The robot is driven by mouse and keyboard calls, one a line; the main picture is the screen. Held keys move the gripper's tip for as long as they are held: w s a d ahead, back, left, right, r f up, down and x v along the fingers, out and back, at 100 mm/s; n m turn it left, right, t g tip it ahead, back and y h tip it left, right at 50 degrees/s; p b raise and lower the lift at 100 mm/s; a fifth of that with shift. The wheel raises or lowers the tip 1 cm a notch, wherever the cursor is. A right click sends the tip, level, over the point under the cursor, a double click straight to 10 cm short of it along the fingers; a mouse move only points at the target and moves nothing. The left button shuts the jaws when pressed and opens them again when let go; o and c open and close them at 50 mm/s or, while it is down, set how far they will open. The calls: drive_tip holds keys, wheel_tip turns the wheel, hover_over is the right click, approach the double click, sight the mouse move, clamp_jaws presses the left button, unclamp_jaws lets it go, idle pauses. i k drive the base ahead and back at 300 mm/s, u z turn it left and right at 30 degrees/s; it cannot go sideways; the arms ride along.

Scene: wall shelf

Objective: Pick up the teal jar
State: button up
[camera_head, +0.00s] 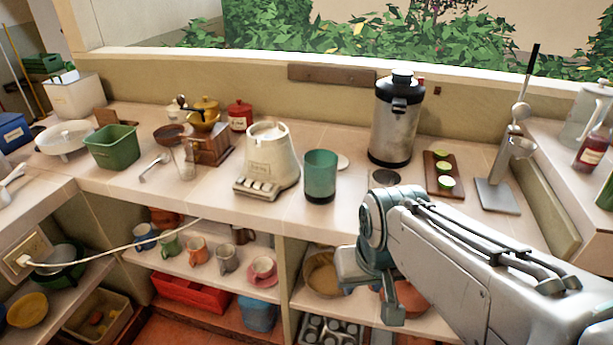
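The teal jar (320,177) is an upright, open-topped, slightly see-through cylinder on the pale counter, near its front edge. It stands just right of the cream blender base and left of the steel urn. My gripper (372,272) is in front of the counter, lower and to the right of the jar, and apart from it. The wrist and arm reach in from the lower right. The fingers are hard to make out, so I cannot tell whether they are open or shut. Nothing hides the jar.
The cream blender base (267,160) and the tall steel urn (397,120) flank the jar. The counter edge (310,224) lies between jar and gripper. Shelves below hold several mugs (197,249) and bowls. A white cord (110,248) crosses the lower left. Counter in front of the urn is mostly clear.

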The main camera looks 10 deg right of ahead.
sight(320, 178)
drive_tip(key=z, duration=0.05)
drive_tip(key=k, duration=0.15)
drive_tip(key=u, duration=0.9)
drive_tip(key=i, duration=0.5)
drive_tip(key=u, duration=0.05)
